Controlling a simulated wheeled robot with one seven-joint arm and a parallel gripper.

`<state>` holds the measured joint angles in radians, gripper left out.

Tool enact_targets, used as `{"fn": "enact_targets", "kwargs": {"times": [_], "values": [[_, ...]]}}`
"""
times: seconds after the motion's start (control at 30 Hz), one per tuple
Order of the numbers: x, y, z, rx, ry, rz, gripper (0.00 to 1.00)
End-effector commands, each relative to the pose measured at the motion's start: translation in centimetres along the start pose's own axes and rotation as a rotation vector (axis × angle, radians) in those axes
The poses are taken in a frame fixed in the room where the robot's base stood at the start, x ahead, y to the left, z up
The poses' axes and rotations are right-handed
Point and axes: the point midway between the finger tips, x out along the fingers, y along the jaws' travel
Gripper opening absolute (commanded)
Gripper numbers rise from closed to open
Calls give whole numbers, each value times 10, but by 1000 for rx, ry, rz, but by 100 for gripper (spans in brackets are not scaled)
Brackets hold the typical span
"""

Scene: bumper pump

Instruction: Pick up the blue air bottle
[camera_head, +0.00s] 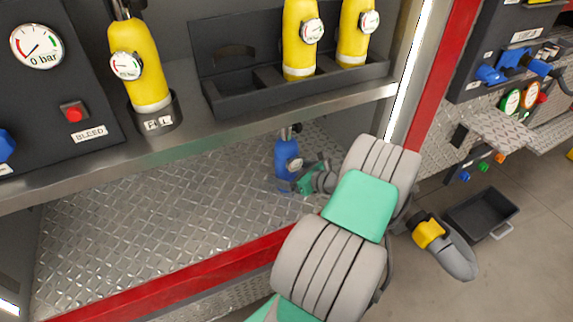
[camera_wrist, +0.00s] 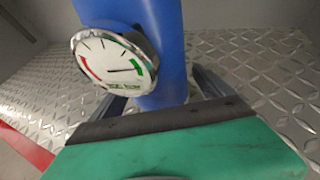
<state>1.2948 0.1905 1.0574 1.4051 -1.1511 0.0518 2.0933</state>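The blue air bottle (camera_head: 284,153) stands upright on the diamond-plate floor of the lower compartment, with a dark valve on top and a round gauge on its side. My gripper (camera_head: 298,182) is low at its right side, reaching in from the right. In the wrist view the bottle (camera_wrist: 166,45) fills the upper middle, right in front of the green gripper body, its gauge (camera_wrist: 112,65) facing the camera. A dark finger of my gripper shows just right of the bottle; the other is mostly hidden. I cannot tell whether the fingers press on it.
A steel shelf edge (camera_head: 205,133) runs above the compartment, with yellow bottles (camera_head: 136,65) and a black rack (camera_head: 290,92) on it. A red sill (camera_head: 185,276) lies along the front. The compartment floor left of the bottle is clear. A grey bin (camera_head: 482,214) stands at right.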

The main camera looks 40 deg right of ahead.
Motion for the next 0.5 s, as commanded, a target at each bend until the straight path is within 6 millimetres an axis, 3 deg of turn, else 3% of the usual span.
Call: {"fn": "enact_targets", "kwargs": {"times": [0.5], "values": [[0,1,0,-2,0,3,48]]}}
